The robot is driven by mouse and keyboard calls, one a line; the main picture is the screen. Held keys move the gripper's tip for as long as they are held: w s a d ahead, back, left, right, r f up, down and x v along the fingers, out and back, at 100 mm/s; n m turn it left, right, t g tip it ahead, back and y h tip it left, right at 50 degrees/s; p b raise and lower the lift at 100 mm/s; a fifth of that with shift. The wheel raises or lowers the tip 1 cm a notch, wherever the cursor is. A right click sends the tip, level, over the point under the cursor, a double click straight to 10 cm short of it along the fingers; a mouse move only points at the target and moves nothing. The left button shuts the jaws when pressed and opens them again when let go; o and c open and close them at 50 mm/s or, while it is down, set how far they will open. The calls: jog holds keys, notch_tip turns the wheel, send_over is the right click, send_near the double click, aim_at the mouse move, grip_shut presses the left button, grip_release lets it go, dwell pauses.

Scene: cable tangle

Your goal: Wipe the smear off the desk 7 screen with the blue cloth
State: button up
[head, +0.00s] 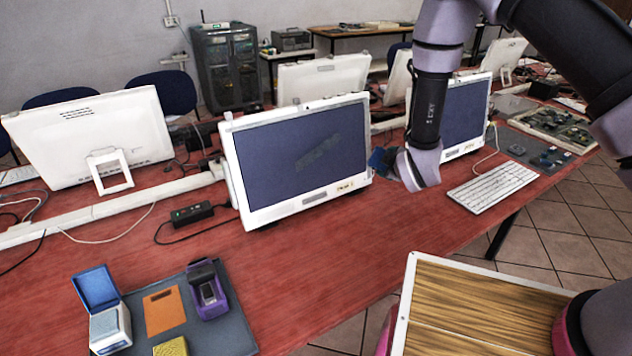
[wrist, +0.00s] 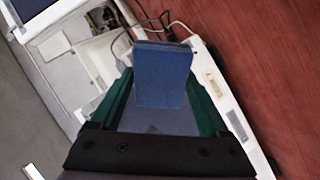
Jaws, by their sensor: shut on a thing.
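A white monitor (head: 297,160) stands mid-desk, with a grey smear (head: 320,152) right of centre on its dark blue screen. A small label on its lower bezel is too small to read. The blue cloth (head: 383,160) is a folded block just right of this monitor's right edge. In the wrist view the cloth (wrist: 163,75) sits between the green fingers of my gripper (wrist: 162,82), which is shut on it. A white bezel with a label (wrist: 213,84) lies behind. I cannot tell whether the cloth touches the monitor. My wrist hides most of the gripper in the head view.
A second monitor (head: 463,118) stands close behind my wrist, with a white keyboard (head: 494,187) in front. A grey mat (head: 232,330) with a blue-lidded box (head: 106,312) and a purple holder (head: 208,290) lies front left. The red desk (head: 300,250) before the smeared screen is clear.

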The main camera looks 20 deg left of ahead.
jog(key=s+a+n+y, duration=0.4)
jog(key=s+a, duration=0.3)
jog(key=a, duration=0.1)
jog(key=n+g+y, duration=0.3)
jog(key=n+y, duration=0.1)
jog(key=y, duration=0.1)
send_near(294, 168)
jog(key=shift+x, duration=2.3)
jog(key=shift+x, duration=1.05)
jog(key=shift+d+m, duration=0.1)
jog(key=shift+m, duration=0.2)
jog(key=shift+w+d+r, duration=0.35)
jog(key=shift+w+d, duration=0.1)
jog(key=shift+w, duration=0.2)
jog(key=shift+w+d+r, duration=0.3)
jog(key=shift+w+d, duration=0.2)
jog(key=shift+w, duration=0.15)
jog(key=shift+w+d+r, duration=0.75)
jog(key=shift+w+d, duration=0.45)
jog(key=shift+w, duration=0.65)
jog(key=shift+w+d+r, duration=0.8)
jog(key=shift+w+d, duration=0.4)
jog(key=shift+w, duration=0.65)
jog(key=shift+w+d+r, duration=0.75)
jog(key=shift+w+d, duration=0.45)
jog(key=shift+w, duration=0.65)
